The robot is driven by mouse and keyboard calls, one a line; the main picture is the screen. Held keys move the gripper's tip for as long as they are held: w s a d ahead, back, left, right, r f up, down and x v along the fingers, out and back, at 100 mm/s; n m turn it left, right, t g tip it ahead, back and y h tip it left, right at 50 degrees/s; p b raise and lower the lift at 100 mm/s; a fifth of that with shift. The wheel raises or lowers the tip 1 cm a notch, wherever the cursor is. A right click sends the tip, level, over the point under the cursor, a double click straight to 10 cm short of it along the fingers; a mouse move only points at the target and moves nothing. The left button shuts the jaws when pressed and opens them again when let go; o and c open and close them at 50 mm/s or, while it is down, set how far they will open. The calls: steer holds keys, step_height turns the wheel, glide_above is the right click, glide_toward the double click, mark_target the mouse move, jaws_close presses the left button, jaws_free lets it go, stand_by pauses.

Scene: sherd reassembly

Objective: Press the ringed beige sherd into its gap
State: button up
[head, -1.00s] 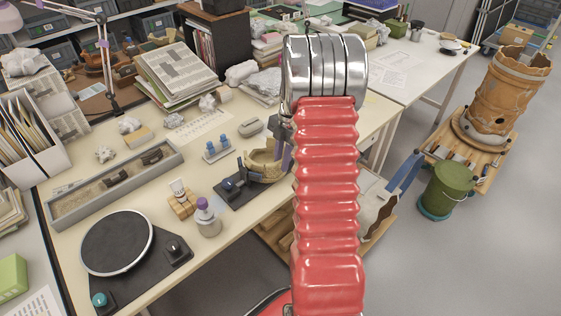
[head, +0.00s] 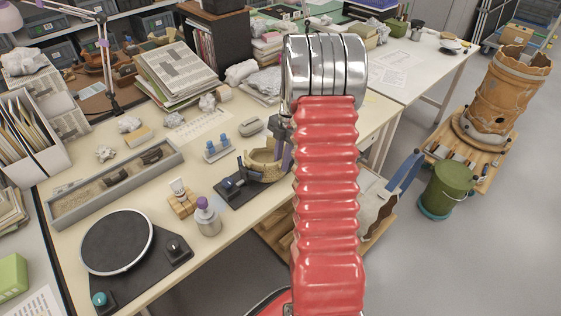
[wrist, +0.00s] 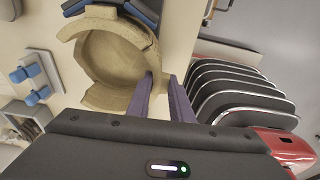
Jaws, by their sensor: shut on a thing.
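The beige bowl (head: 262,170), with a broken, uneven rim, sits at the dark holder (head: 236,186) near the table's front edge. The wrist view looks into the bowl (wrist: 112,50) from above. My gripper (wrist: 163,80) has its two purple fingers at the bowl's right side, with the tips at the rim. In the head view a purple finger (head: 287,156) shows beside the bowl, partly behind my arm. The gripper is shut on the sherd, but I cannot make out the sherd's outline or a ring. Whether it touches the gap's edges is hidden.
A green bucket (head: 447,190) stands on the floor at right.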

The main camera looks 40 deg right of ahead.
steer(key=o, duration=1)
steer(key=shift+c, duration=0.2)
steer(key=shift+r, duration=0.1)
step_height(320, 180, up, 13)
steer(key=d, duration=0.2)
steer(key=shift+d+r, duration=0.15)
steer(key=shift+d, duration=0.1)
stand_by(0.7)
